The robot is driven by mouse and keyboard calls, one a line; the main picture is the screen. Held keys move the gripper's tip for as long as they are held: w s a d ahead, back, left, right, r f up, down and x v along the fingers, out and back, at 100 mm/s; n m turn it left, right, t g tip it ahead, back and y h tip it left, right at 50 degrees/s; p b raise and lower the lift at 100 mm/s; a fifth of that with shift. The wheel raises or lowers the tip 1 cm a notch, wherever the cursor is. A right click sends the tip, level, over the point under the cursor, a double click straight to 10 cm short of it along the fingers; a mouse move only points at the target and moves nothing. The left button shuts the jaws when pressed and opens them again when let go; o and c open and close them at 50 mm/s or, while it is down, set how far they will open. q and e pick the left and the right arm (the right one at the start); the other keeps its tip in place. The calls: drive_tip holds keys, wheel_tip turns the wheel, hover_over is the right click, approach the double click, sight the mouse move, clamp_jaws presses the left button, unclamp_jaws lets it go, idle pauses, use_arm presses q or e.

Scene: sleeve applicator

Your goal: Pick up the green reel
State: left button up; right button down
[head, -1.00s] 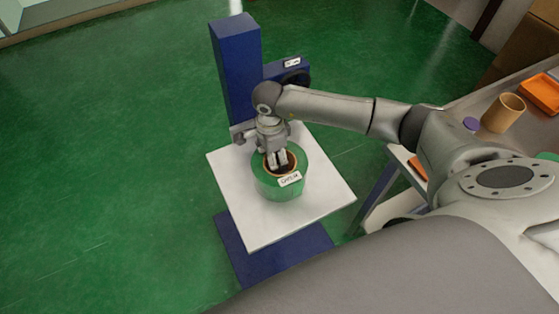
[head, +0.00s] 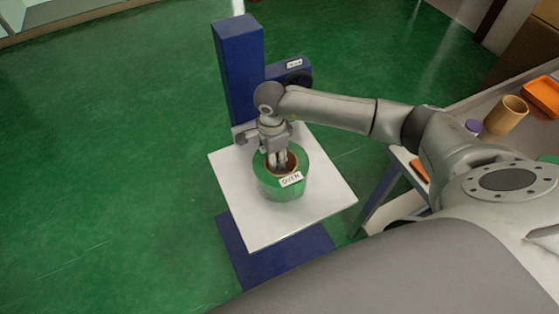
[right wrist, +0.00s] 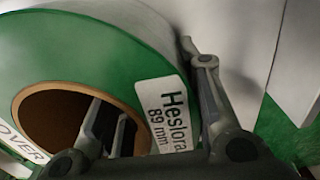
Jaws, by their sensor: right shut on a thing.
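The green reel (head: 280,190) is a thick upright ring with a brown core and a white label, and it appears to rest on the white plate (head: 235,205) of a blue stand. My right gripper (head: 276,160) reaches down onto the far side of the reel and is shut on its wall. In the right wrist view the gripper (right wrist: 155,95) has one finger in the core of the reel (right wrist: 105,65) and the other along its outer side. The label there reads "Heslora 89 mm". My left gripper is not in view.
The stand's blue column (head: 238,65) rises just behind the plate. At right, a table (head: 470,108) carries a tan tube (head: 505,115), a purple item (head: 473,127) and an orange tray (head: 543,95). Open green floor lies to the left.

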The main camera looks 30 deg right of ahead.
drive_tip(key=shift+w+r, duration=0.1)
drive_tip(key=shift+r, duration=0.45)
wheel_tip(320, 180, up, 2)
drive_tip(key=shift+r, duration=0.2)
drive_tip(key=s+r+b, duration=0.3)
drive_tip(key=s+r, duration=0.6)
drive_tip(key=s, duration=0.5)
drive_tip(key=shift+a+r+b, duration=0.3)
drive_tip(key=shift+a, duration=0.1)
drive_tip(key=shift+s, duration=0.1)
drive_tip(key=w+a+n, duration=0.1)
drive_tip(key=n, duration=0.5)
drive_tip(key=w+a+r+n, duration=0.1)
drive_tip(key=n, duration=0.5)
drive_tip(key=w+a+n, duration=0.1)
drive_tip(key=n, duration=0.5)
drive_tip(key=shift+r, duration=0.2)
drive_tip(key=shift+n, duration=0.3)
